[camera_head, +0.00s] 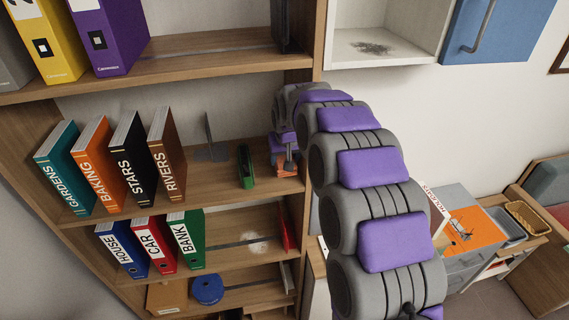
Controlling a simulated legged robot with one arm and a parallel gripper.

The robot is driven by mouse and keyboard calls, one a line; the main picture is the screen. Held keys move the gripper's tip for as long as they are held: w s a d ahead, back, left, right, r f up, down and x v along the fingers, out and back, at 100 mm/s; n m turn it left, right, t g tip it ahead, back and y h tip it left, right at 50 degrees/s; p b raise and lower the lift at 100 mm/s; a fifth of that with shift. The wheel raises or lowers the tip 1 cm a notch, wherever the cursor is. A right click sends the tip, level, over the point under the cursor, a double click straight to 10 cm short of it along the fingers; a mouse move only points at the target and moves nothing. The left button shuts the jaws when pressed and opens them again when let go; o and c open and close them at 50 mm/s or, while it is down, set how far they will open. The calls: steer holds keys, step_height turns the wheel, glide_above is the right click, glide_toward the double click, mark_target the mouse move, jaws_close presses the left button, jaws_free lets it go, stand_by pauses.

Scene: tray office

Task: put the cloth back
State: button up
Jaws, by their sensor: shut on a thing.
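My gripper (285,153) is at the right end of the middle shelf of the bookcase, beside its right upright. It is shut on a small orange-red cloth (287,169), which is at the shelf's surface. I cannot tell whether the cloth rests on the board or hangs just above it. The fingers are small in view and partly covered by my arm.
Binders (111,165) stand left on the middle shelf, with a bookend (210,140) and a green object (246,167) between them and my gripper. A pale smudge (258,243) marks the shelf below. A dark smudge (371,48) marks the white cabinet (345,25). An orange mat (478,228) lies at right.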

mark_target(280, 160)
steer(key=f, duration=0.1)
steer(key=a+f, duration=0.1)
steer(key=f, duration=0.1)
steer(key=shift+w+a+f, duration=0.1)
steer(key=shift+a+f, duration=0.1)
steer(key=shift+a, duration=0.4)
steer(key=o, duration=1.1)
steer(key=shift+d, duration=0.2)
steer(key=o, duration=0.4)
steer(key=shift+d+r, duration=0.1)
steer(key=shift+d, duration=0.5)
steer(key=shift+c, duration=0.2)
steer(key=shift+a, duration=0.5)
steer(key=v, duration=1.2)
steer(key=shift+r, duration=0.1)
steer(key=shift+d, duration=0.1)
